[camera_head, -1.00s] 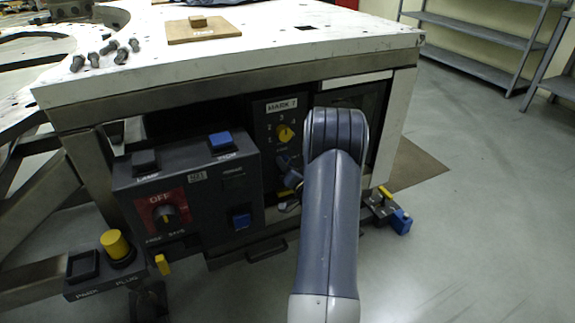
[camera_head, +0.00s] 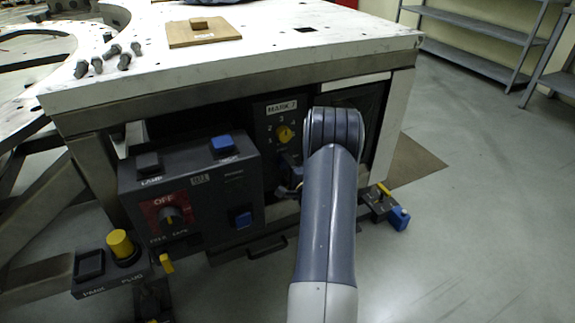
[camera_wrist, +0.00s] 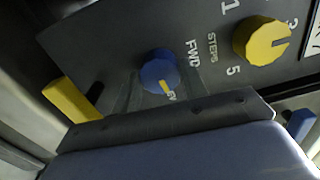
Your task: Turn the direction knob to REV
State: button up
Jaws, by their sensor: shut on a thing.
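The direction knob (camera_wrist: 158,70) is a round blue knob with a yellow pointer mark, on the dark panel in the wrist view. Its pointer faces the lower edge of the picture, towards a partly hidden label ending in "EV". The FWD label (camera_wrist: 193,53) is to the knob's right. My gripper (camera_wrist: 160,80) is shut on the knob, with faint see-through fingers on either side of it. In the head view the knob cannot be made out, and my arm covers part of the panel.
A yellow STEPS knob (camera_wrist: 262,42) is close by on the same panel; it also shows in the head view (camera_head: 285,133). A yellow part (camera_wrist: 72,101) is at the left. A box with an OFF dial (camera_head: 170,216) and blue buttons stands left of my arm.

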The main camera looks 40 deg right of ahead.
jog(key=shift+m, duration=0.6)
jog(key=shift+f, duration=0.1)
jog(key=o, duration=1)
jog(key=p+v, duration=0.2)
jog(key=v, duration=0.9)
jog(key=shift+a, duration=0.1)
jog(key=shift+w, duration=0.2)
